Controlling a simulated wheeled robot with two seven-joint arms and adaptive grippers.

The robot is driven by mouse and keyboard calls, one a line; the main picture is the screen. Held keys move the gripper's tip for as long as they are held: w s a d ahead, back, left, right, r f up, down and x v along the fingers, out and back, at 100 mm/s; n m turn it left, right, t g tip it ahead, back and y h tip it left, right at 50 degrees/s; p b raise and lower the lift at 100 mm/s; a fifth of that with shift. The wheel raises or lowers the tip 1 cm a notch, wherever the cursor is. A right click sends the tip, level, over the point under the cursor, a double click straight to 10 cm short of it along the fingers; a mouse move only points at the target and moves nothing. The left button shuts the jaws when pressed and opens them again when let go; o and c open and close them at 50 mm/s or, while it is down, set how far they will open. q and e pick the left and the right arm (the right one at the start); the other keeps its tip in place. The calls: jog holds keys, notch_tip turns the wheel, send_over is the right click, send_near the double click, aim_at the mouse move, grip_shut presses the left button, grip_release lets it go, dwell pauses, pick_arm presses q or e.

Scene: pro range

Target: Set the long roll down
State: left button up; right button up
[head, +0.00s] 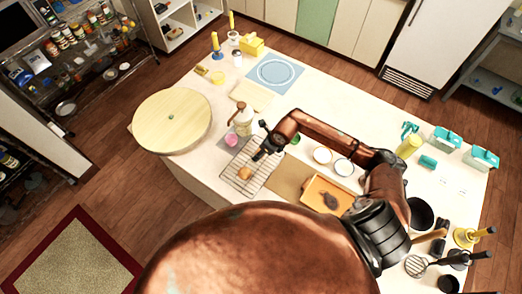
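My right arm comes in from the right and reaches over the counter. Its dark gripper (262,147) is above the upper part of a wire cooling rack (268,174). A small golden-brown bread piece (244,173) is at the rack's left part, just below and left of the gripper. It may be the long roll, but its length is hard to judge. I cannot tell whether the fingers touch it or how far apart they are. An orange tray (318,205) to the right holds a dark brown item (331,200). My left gripper is out of view.
A white bottle with a brown top (243,122) and a pink item (231,140) stand close to the rack's upper left. White bowls (323,156) are to the right. A round wooden board (172,120) overhangs the counter's left end.

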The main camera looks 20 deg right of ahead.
jog(key=shift+f, duration=0.1)
jog(key=o, duration=1.2)
jog(key=shift+c, duration=0.2)
jog(key=shift+r, duration=0.25)
jog(key=b+v, duration=0.3)
jog(key=v, duration=0.9)
jog(key=shift+d+f, duration=0.1)
